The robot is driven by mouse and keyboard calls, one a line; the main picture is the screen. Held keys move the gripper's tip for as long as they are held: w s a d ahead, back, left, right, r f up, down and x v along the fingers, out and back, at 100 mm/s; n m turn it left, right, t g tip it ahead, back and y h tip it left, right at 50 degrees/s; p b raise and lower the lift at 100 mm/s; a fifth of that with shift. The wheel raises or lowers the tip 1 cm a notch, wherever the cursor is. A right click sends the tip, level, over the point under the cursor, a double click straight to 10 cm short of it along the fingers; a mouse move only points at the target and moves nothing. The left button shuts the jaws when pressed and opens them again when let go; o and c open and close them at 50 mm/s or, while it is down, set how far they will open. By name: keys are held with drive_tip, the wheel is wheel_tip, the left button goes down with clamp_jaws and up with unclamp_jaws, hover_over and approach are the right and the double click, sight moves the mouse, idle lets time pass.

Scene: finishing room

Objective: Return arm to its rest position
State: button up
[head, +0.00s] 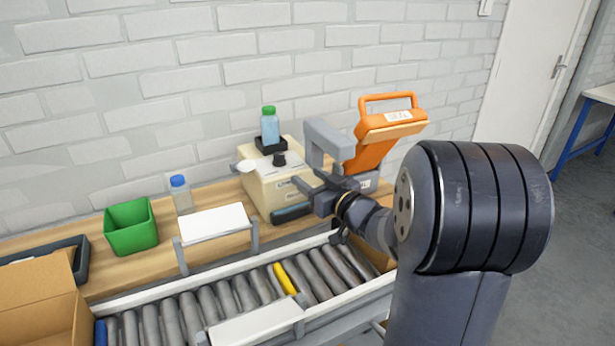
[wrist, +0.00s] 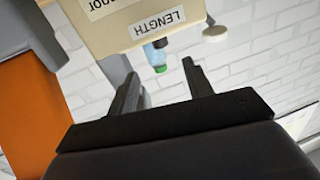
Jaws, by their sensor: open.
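My gripper (head: 306,182) is in front of the cream machine (head: 262,193) on the wooden bench, with my arm reaching in from the right. In the wrist view my gripper (wrist: 160,76) shows two dark fingers spread apart with nothing between them. The machine's cream face (wrist: 120,20) with a LENGTH label shows just beyond the fingers. A gap between fingers and machine is hard to judge. My arm partly hides the machine's right side in the head view.
An orange-handled sealing device (head: 376,140) stands close behind my arm. A green-capped bottle (head: 269,126) stands on the machine. A blue-capped bottle (head: 181,195) and green bin (head: 131,226) are further left. A roller conveyor (head: 235,294) and cardboard box (head: 40,300) are in front.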

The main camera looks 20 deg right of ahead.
sight(282, 159)
drive_tip(key=x, duration=1)
drive_tip(key=shift+w+a, duration=0.15)
drive_tip(key=shift+w, duration=0.1)
drive_tip(key=shift+w+a+f, duration=0.1)
drive_tip(key=shift+w+f, duration=0.1)
drive_tip(key=shift+w, duration=0.1)
drive_tip(key=shift+s+r+h+b, duration=0.1)
drive_tip(key=shift+r+h+b, duration=0.05)
drive_tip(key=shift+h+b, duration=0.35)
drive_tip(key=shift+m, duration=0.3)
drive_tip(key=shift+r+y+p, duration=0.2)
drive_tip(key=shift+y+p, duration=0.3)
drive_tip(key=shift+p, duration=0.35)
